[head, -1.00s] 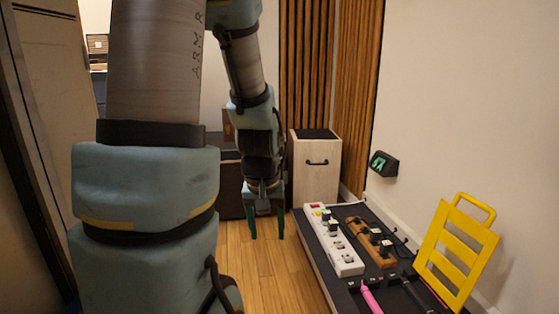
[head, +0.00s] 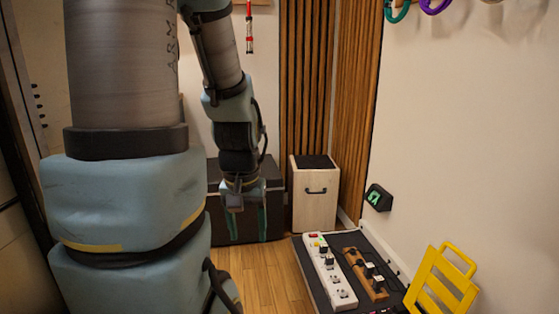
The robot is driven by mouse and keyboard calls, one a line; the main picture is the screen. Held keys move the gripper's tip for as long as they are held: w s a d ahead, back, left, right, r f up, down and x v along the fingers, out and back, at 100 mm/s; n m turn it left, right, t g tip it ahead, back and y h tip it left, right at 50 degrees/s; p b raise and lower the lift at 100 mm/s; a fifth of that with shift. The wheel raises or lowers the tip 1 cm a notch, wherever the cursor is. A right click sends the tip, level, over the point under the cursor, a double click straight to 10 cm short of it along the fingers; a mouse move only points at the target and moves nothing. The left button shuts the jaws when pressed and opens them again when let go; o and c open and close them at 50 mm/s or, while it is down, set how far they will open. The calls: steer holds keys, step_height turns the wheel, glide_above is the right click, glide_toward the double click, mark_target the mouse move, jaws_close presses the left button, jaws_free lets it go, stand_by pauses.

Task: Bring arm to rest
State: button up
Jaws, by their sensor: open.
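My gripper (head: 247,224) hangs at the end of my arm, left of the middle of the head view. Its two green fingers point down and stand apart, with nothing seen between them. It shows in front of a dark case (head: 273,199) and above the wooden floor. My arm is bent, with its thick lower part filling the left of the view.
A dark board (head: 313,277) at the lower right bears a white power strip (head: 333,280) and a brown strip (head: 364,272) with black plugs. A yellow rack (head: 440,283) stands beside it. A pale cabinet (head: 314,203) is at the back. Bare floor (head: 262,274) lies below my gripper.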

step_height(320, 180, up, 20)
steer(key=p, duration=1.7)
steer(key=shift+p, duration=0.35)
